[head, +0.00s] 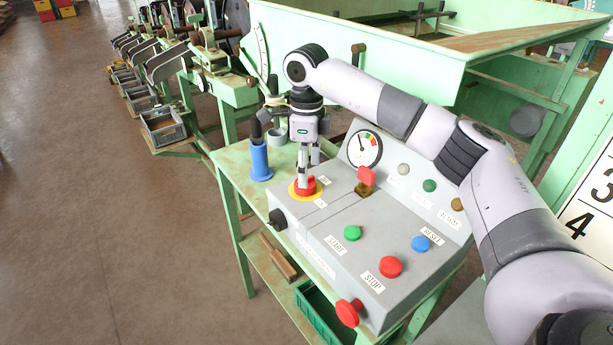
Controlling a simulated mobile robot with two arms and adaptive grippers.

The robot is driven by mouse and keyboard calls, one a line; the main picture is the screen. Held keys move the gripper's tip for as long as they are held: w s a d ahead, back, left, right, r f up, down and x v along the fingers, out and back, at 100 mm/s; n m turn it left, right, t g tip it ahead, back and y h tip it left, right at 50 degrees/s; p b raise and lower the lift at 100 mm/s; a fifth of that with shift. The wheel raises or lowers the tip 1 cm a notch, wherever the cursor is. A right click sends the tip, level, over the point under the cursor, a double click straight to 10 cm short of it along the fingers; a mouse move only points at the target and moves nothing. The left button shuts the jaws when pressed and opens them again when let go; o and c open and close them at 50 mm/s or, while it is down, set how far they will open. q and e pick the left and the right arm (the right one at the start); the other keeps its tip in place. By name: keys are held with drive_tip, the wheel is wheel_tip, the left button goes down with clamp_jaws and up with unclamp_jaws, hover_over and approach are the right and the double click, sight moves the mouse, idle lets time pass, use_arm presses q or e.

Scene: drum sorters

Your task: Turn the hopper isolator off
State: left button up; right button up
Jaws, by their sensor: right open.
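A red rotary knob on a round yellow plate (294,190), apparently the isolator, sits at the upper left of the sloping grey control box (345,240). Small labels stand beside it; one seems to read ON, the other is too small to read. My right gripper (308,172) points down at the red knob with its fingers open. The near fingertip is right at the knob and hides part of it; I cannot tell whether it touches. The knob's exact turn angle is hard to read. My left gripper is not in view.
The box also carries a red-topped switch (366,177), green START (352,233), red STOP (391,267) and blue (421,244) buttons, a dial gauge (365,149), a black side knob (277,219) and a red front mushroom button (349,312). A blue cylinder (260,160) stands left.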

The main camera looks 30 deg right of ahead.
wheel_tip(320, 180, up, 9)
drive_tip(key=shift+f, duration=0.15)
idle(0.4)
